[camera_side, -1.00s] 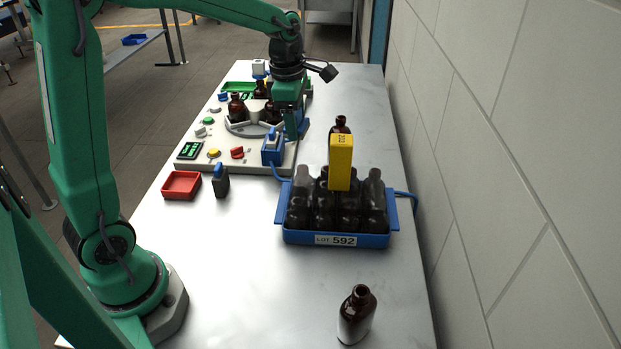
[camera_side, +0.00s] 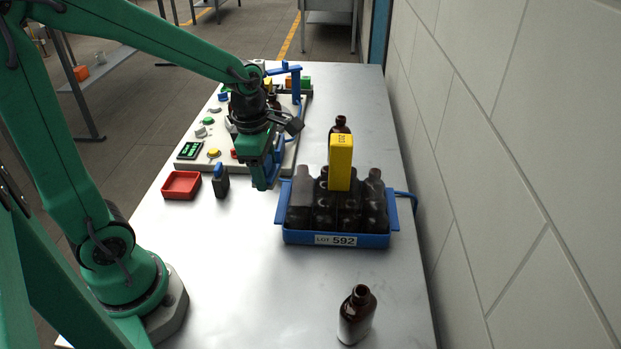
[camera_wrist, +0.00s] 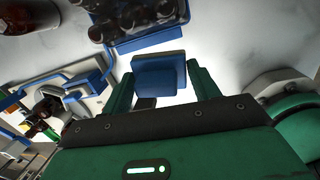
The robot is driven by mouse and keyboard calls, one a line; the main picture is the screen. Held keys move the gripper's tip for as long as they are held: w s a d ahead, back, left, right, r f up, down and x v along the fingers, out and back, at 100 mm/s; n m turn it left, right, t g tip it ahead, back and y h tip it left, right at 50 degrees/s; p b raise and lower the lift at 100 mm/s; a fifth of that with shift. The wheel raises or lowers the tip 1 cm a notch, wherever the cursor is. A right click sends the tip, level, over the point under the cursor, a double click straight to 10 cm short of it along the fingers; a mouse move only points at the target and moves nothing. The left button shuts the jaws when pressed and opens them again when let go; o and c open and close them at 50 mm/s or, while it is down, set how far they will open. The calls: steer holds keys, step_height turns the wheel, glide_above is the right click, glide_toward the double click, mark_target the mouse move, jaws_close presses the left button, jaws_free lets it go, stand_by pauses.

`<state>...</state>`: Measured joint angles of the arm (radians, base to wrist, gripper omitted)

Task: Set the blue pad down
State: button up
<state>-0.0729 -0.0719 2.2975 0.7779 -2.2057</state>
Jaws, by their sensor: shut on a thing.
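My gripper (camera_side: 266,176) hangs above the table, over the near right corner of the control board, left of the bottle tray. In the wrist view it is shut on the blue pad (camera_wrist: 159,76), which sits between the two green fingers. A small dark part shows below the pad in that view. In the side view, blue shows beside the fingers, but I cannot tell pad from the board's blue holder behind. In the wrist view, the blue holder (camera_wrist: 91,82) with its cable stands to the left.
A blue tray (camera_side: 290,237) holds several dark bottles with a yellow block (camera_side: 341,162) on top. A brown bottle (camera_side: 356,316) stands in front. A red dish (camera_side: 181,186) and a dark blue-topped object (camera_side: 220,181) stand left. The table's front middle is clear.

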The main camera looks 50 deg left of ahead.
steer(key=shift+f, duration=1.3)
steer(key=shift+a, duration=0.1)
glide_above(252, 196)
steer(key=f, duration=0.7)
steer(key=shift+s, duration=0.2)
steer(key=shift+f, duration=0.1)
steer(key=shift+f, duration=1.9)
steer(key=o, duration=1.1)
steer(key=shift+f, duration=0.1)
